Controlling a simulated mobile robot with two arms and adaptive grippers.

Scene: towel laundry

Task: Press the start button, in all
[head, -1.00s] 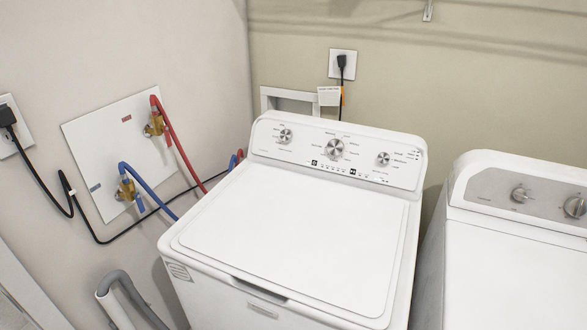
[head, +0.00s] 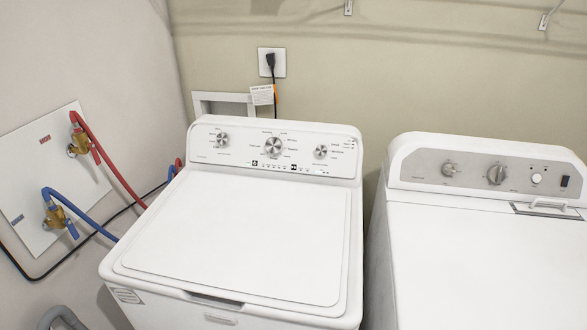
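A white top-load washer (head: 235,235) stands in the middle of the head view with its lid shut. The lettering is too small to read, so I cannot tell which mark is the start button. Neither of my grippers is in view.
A second white machine (head: 490,265) stands on the right with a grey panel (head: 470,173), knobs and a dark switch (head: 564,181). Red (head: 112,165) and blue (head: 83,216) hoses run from the left wall. A narrow gap separates the machines.

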